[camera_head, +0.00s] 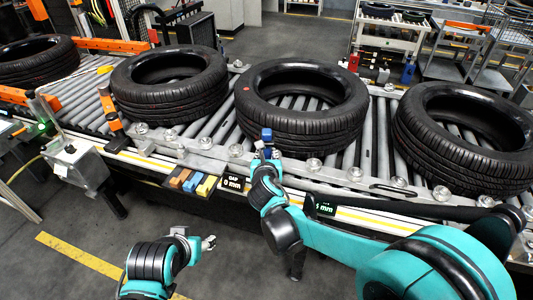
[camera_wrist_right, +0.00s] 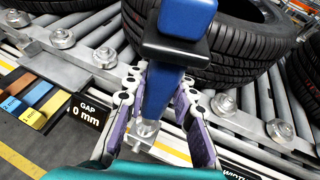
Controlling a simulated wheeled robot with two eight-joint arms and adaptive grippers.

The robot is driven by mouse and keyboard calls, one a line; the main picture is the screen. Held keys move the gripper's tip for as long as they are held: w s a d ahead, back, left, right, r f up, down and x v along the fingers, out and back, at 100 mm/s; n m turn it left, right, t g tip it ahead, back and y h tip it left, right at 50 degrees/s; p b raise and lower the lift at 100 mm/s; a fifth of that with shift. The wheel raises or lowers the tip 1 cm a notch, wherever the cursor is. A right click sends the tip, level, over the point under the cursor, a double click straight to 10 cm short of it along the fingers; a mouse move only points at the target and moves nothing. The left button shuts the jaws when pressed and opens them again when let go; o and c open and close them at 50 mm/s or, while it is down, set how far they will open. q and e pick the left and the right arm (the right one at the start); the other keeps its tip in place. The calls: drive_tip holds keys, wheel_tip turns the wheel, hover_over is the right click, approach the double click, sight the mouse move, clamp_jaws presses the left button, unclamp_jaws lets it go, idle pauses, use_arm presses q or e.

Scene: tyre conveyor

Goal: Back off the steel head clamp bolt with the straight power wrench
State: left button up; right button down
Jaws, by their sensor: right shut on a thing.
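A blue power wrench (camera_wrist_right: 160,90) with a black band is upright in my right gripper (camera_wrist_right: 158,108), whose fingers are shut around its body. In the head view the wrench (camera_head: 267,135) shows as a small blue block above my right gripper (camera_head: 267,151), at the front rail of the conveyor. In the right wrist view a silver bolt head (camera_wrist_right: 146,129) on a small plate shows at the wrench's lower end. I cannot tell whether they touch. My left gripper (camera_head: 207,243) is low in front of the conveyor, apart from everything. Its finger opening is unclear.
Several similar silver bolts (camera_head: 313,163) line the front rail. Large black tyres (camera_head: 300,120) lie on the rollers just behind. A display (camera_head: 232,183) reads gap 0 mm, beside orange, yellow and blue blocks (camera_head: 190,181). The floor (camera_head: 60,220) at front left is clear.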

sight(267, 131)
drive_tip(key=shift+w+r+p, duration=0.1)
drive_tip(key=shift+r+p, duration=2.5)
drive_tip(key=shift+r, duration=0.85)
wheel_tip(267, 131, up, 2)
drive_tip(key=p, duration=0.4)
drive_tip(key=shift+f, duration=0.1)
drive_tip(key=shift+f+b, duration=0.2)
drive_tip(key=shift+b, duration=0.1)
